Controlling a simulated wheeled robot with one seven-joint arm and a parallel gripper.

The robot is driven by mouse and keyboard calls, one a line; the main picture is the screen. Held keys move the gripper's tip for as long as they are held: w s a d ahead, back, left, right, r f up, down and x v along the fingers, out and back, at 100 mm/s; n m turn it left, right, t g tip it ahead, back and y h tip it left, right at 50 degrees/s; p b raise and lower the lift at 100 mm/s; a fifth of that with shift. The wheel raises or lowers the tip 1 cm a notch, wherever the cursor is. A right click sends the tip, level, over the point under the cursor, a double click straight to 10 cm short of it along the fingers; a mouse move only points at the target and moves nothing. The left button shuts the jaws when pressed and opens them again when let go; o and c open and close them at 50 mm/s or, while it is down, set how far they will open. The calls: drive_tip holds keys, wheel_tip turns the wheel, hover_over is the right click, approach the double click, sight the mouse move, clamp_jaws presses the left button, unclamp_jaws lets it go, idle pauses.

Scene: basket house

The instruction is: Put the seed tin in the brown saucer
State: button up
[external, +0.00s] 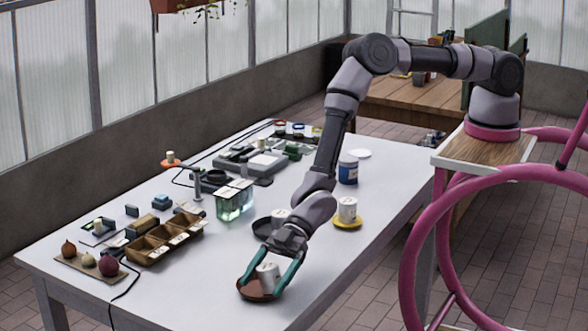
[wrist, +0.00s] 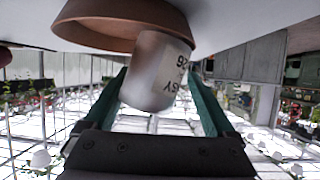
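A pale, labelled seed tin (external: 268,275) stands in the brown saucer (external: 250,292) near the table's front edge. In the wrist view the tin (wrist: 155,75) is tilted relative to my gripper, with the brown saucer (wrist: 105,32) behind its far end. My gripper (external: 264,287) reaches down over the saucer, one teal finger on each side of the tin. In the wrist view the fingers (wrist: 158,85) are spread wide, and I read them as open around the tin. Exact finger contact is hard to see.
A similar tin (external: 281,216) is by a dark saucer (external: 262,227), and another (external: 347,209) stands on a yellow saucer (external: 348,224).

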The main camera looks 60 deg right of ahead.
drive_tip(key=v, duration=1.2)
drive_tip(key=shift+r, duration=0.15)
